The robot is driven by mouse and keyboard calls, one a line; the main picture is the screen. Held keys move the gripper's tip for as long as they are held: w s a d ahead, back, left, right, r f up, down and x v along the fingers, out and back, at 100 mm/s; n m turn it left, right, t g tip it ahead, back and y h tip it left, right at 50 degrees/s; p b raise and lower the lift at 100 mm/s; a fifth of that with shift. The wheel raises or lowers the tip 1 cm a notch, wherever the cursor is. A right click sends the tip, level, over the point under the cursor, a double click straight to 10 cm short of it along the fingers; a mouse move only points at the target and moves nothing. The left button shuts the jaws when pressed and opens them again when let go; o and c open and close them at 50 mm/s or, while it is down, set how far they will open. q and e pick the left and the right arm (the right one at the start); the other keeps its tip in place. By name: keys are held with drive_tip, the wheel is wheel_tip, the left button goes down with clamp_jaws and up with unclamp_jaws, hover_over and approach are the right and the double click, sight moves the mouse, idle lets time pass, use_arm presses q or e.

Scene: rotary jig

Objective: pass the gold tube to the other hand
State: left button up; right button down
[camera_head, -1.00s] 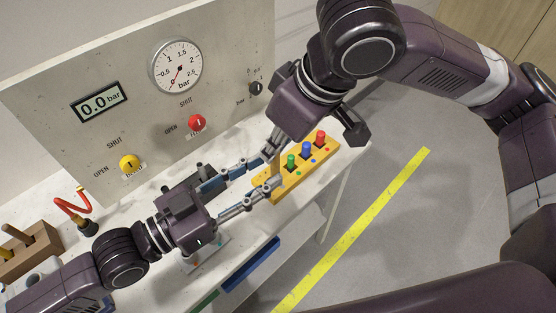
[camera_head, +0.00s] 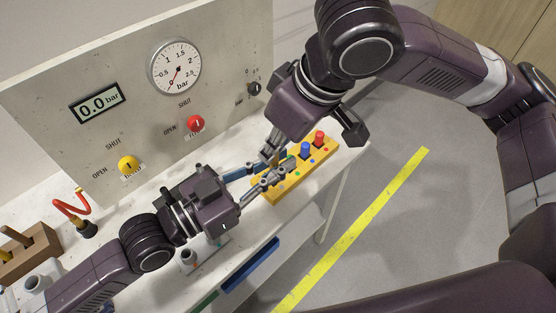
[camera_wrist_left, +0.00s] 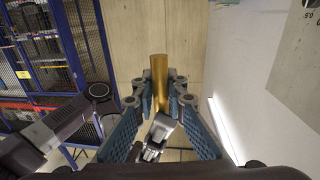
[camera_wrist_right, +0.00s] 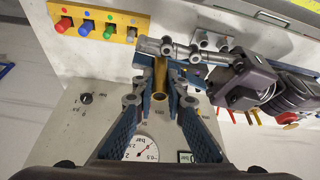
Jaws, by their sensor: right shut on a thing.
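The gold tube (camera_wrist_right: 160,76) is held between the fingertips of my right gripper (camera_wrist_right: 161,92), which is shut on it. In the head view the right gripper (camera_head: 271,152) points down above the yellow block, and only a sliver of the tube (camera_head: 277,157) shows. My left gripper (camera_head: 272,172) comes in from the left, its fingers on either side of the tube. In the left wrist view the tube (camera_wrist_left: 159,75) stands between the left fingertips (camera_wrist_left: 160,88), which look open; any contact is hard to tell.
A yellow block (camera_head: 272,197) with red (camera_head: 319,137) and blue (camera_head: 305,148) pegs lies just below the grippers; its green peg (camera_wrist_right: 86,28) shows in the right wrist view. The gauge panel (camera_head: 225,75) stands behind. A wooden rack (camera_head: 30,255) is at the left.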

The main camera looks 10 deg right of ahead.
drive_tip(key=c, duration=1.9)
unclamp_jaws()
